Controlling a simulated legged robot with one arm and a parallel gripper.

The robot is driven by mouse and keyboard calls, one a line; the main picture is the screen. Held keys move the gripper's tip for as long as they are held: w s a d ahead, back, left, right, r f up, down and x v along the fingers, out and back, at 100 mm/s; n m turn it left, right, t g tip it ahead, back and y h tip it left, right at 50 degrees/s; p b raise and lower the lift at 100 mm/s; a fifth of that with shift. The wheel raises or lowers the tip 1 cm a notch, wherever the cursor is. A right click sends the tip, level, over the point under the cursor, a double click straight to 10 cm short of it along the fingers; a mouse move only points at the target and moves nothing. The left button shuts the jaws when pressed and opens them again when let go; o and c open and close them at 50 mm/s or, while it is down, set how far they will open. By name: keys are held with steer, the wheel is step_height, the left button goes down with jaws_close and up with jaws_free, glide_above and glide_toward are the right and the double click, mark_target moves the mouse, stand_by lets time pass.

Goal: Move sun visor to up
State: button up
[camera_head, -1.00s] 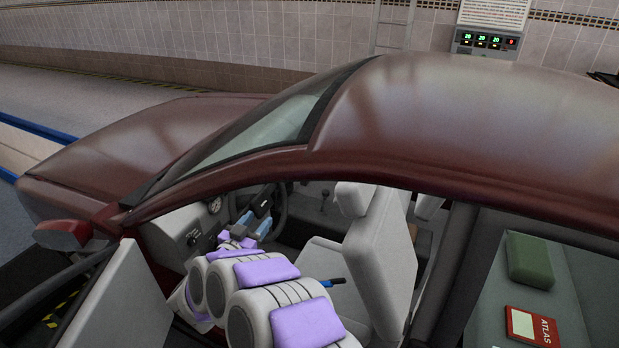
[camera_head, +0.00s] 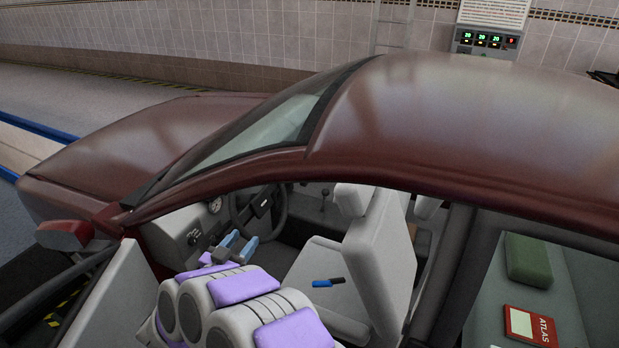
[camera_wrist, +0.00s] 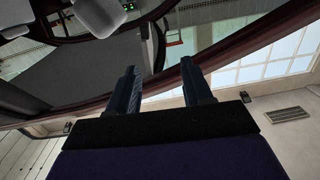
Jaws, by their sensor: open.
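I cannot make out the sun visor for certain in either view. In the head view, the car's roof (camera_head: 470,120) hides the upper inside of the front cabin. My gripper (camera_head: 234,246) is inside the open front door area, in front of the steering wheel (camera_head: 262,208), with its two blue fingers apart. In the wrist view, my gripper (camera_wrist: 158,68) is open with nothing between its fingers. A dark grey panel (camera_wrist: 80,75), perhaps the roof lining, lies to the left of the fingers.
The open front door (camera_head: 115,305) stands at the left, with the door frame above my arm. A front seat (camera_head: 375,255) is to the right, with a blue and black object (camera_head: 328,283) on it. A red atlas (camera_head: 530,325) lies in the rear.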

steer(key=v, duration=0.9)
steer(key=shift+s+a, duration=0.15)
steer(key=shift+s, duration=0.05)
steer(key=shift+c, duration=0.2)
